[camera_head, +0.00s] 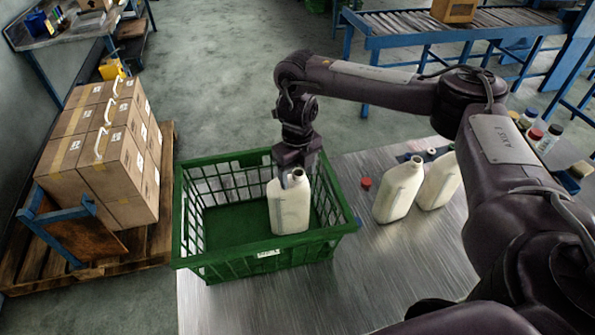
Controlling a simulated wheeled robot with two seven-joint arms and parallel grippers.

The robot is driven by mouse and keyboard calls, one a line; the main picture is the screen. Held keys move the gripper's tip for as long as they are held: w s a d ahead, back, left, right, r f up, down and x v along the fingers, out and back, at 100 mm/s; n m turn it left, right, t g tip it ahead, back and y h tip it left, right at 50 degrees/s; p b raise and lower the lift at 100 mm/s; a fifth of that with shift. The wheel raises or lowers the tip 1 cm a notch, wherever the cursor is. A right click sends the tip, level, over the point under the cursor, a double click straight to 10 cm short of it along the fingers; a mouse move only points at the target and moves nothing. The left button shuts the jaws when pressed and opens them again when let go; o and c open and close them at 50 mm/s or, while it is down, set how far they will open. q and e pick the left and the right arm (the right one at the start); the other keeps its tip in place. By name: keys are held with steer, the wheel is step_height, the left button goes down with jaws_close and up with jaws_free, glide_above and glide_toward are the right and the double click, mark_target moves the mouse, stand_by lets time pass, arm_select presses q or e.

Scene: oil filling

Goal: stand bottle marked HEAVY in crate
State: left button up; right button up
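A green crate (186,222) stands on the metal table at the left. A cream bottle (290,208) is upright inside the crate, in its right part, with its open neck facing up. My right gripper (294,172) is at the top of this bottle, its fingers close about the neck and handle area and partly hidden. It appears shut on the bottle. Two similar cream bottles, a middle one (398,192) and a right one (440,181), stand on the table right of the crate. No HEAVY marking is readable on any bottle. My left gripper is not in view.
A red cap (366,183) lies on the table (370,270) between crate and bottles. Several small capped bottles (548,140) stand at the far right. Stacked cartons (105,165) rest on a pallet at left. The crate's left part is empty.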

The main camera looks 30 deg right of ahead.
steer(key=shift+r, duration=0.7)
step_height(320, 180, up, 11)
steer(key=p, duration=0.1)
steer(key=shift+p, duration=0.3)
